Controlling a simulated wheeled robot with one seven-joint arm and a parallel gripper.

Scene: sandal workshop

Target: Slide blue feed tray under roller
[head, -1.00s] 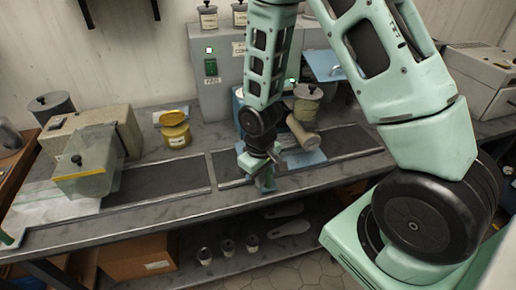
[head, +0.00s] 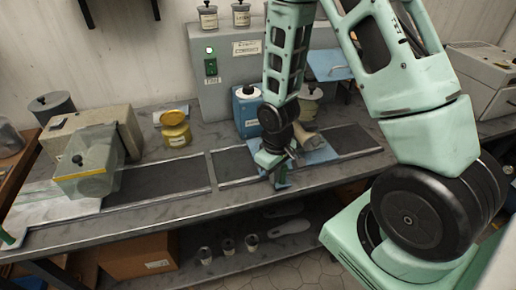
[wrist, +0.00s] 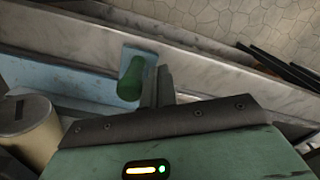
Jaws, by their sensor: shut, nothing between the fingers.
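The blue feed tray (head: 322,154) lies on the dark bed strip at the bench's front, by the beige roller (head: 304,138). In the wrist view the tray (wrist: 65,80) runs off to the left, with a blue tab and a green handle (wrist: 131,79) at its near side. The beige cylinder at lower left there looks like the roller (wrist: 32,135). My gripper (head: 281,183) is low at the tray's left front. Its fingers (wrist: 160,86) are shut and empty, right beside the green handle; whether they touch it is unclear. My arm hides part of the tray and roller.
A blue jar (head: 246,108) and a grey machine housing (head: 222,75) stand behind the strip. A yellow tin (head: 176,134) and a clear-covered box (head: 88,172) are to the left. The dark strip (head: 160,180) between is bare. A lower shelf holds jars and soles.

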